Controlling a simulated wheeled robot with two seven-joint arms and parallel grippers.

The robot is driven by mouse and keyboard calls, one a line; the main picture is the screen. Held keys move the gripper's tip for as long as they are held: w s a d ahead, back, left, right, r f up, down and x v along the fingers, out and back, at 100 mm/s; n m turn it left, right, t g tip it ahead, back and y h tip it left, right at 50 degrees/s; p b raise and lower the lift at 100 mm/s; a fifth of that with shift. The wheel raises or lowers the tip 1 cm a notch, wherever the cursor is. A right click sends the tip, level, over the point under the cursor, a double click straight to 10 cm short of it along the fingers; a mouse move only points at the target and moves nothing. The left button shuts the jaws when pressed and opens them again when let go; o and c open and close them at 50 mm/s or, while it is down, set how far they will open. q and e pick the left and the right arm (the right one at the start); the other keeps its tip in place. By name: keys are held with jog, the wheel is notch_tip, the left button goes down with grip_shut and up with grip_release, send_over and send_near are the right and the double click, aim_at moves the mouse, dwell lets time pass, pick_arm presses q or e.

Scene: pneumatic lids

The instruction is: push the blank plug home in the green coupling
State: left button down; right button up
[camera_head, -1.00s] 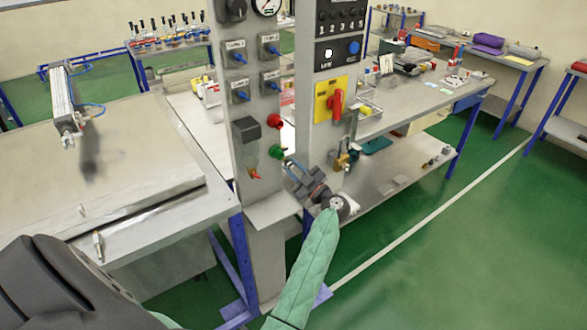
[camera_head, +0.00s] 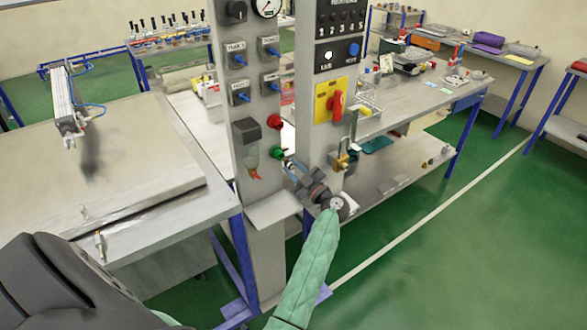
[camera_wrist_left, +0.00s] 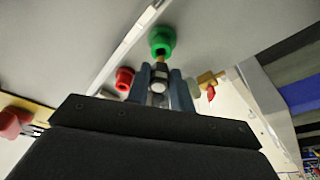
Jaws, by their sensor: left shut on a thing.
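The green coupling (camera_head: 277,152) sits low on the grey upright panel, below the red one. It also shows at the top of the left wrist view (camera_wrist_left: 162,37). My left gripper (camera_head: 288,167) is just below and to the right of it, pointing up at it. In the left wrist view the jaws (camera_wrist_left: 159,82) are shut on the blank plug (camera_wrist_left: 158,86), a small grey cylinder with a brass tip. The tip lines up with the green coupling and meets its lower edge in the picture. How deep it sits is hidden. My right gripper is out of view.
A red coupling (camera_head: 274,122) is just above the green one. A red rotary switch on yellow (camera_head: 331,100) is above. A small shelf (camera_head: 285,207) juts out below.

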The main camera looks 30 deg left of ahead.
aim_at(288, 163)
pick_arm(q)
jog(key=shift+w+a+p, duration=0.3)
jog(key=shift+w+a, duration=0.05)
jog(key=shift+a, duration=0.45)
jog(key=shift+w+a+p, duration=0.3)
jog(key=shift+a, duration=0.45)
dwell(0.9)
jog(key=c, duration=1.1)
grip_release()
jog(key=shift+c, duration=0.2)
jog(key=shift+d, duration=0.15)
